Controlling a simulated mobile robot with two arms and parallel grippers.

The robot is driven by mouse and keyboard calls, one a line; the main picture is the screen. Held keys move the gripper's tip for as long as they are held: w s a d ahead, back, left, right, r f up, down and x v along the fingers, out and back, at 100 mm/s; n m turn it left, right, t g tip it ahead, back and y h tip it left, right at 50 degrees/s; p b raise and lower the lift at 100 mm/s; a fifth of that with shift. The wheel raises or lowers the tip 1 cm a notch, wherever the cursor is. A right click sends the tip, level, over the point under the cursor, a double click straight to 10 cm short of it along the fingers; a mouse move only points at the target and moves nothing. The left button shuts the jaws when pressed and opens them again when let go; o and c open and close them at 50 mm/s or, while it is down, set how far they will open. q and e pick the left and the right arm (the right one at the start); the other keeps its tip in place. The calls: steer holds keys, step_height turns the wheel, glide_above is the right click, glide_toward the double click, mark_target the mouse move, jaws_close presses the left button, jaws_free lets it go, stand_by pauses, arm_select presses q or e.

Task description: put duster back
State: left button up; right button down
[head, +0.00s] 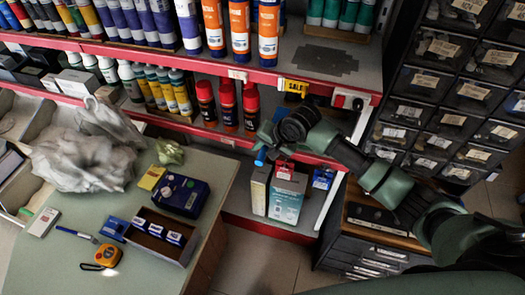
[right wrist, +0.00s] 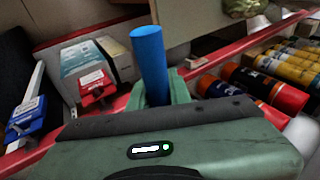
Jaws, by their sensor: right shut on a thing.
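My right gripper (head: 270,142) is in front of the red-edged shelf, above the boxes on the lower shelf. It is shut on a blue cylindrical handle, which I take to be the duster (right wrist: 150,58). In the right wrist view the handle sticks out from between the fingers. In the head view only a small blue end of the duster (head: 261,157) shows below the gripper. The rest of the duster is hidden by the gripper, so I cannot see its head. My left gripper is in neither view.
Boxes (head: 287,203) stand on the lower shelf below the gripper. Red-capped bottles (head: 228,105) stand to its left. A table (head: 75,265) at lower left holds a carton, tape measure and bag. A drawer cabinet (head: 440,100) stands at right. Floor (head: 262,262) shows between.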

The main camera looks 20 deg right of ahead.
steer(key=shift+f, duration=1.25)
steer(key=c, duration=1.3)
jaws_free()
steer(key=shift+f, duration=0.1)
steer(key=v, duration=1.2)
